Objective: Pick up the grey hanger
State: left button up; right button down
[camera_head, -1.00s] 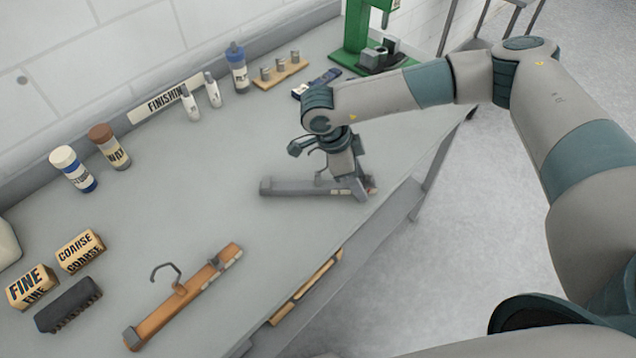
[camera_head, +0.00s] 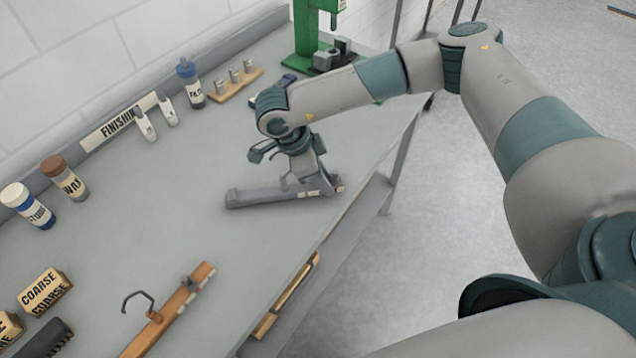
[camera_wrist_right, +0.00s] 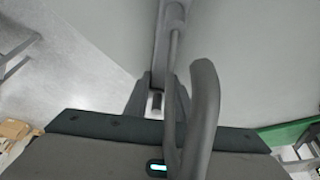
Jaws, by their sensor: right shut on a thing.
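The grey hanger (camera_head: 258,197) lies along the workbench near its front edge, its bar pointing left from my right gripper. My right gripper (camera_head: 318,188) points down over the hanger's right part and is shut on it. In the right wrist view the hanger's bar (camera_wrist_right: 172,18) runs up from between the fingers (camera_wrist_right: 158,100), and its curved hook (camera_wrist_right: 204,105) rises close to the camera. I cannot tell whether the bar is clear of the bench. My left gripper is not in view.
An orange-brown hanger (camera_head: 170,318) lies on the workbench (camera_head: 150,235) at the front left. Bottles, including one marked WAX (camera_head: 65,178), and a COARSE block (camera_head: 45,291) stand to the left. A green machine (camera_head: 308,35) stands at the back. The bench middle is clear.

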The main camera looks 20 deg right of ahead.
notch_tip(320, 180, up, 3)
jog(key=shift+s+d+r+b, duration=0.1)
jog(key=shift+s+b, duration=0.05)
jog(key=shift+b, duration=0.9)
pick_arm(q)
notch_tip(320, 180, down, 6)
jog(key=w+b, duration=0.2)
jog(key=b, duration=0.2)
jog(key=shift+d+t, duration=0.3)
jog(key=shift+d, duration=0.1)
pick_arm(e)
jog(key=s+d+r, duration=0.5)
jog(key=s+r, duration=0.2)
jog(key=s, duration=0.3)
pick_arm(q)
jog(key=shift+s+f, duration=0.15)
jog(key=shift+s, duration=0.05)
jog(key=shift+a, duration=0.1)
pick_arm(e)
jog(key=w+a+r+n+t+y, duration=0.3)
jog(key=w+a+r+n+t, duration=0.2)
jog(key=n, duration=1.2)
jog(key=shift+w+a+r+n, duration=0.3)
jog(key=shift+w+a+r, duration=1.55)
jog(key=shift+w, duration=0.7)
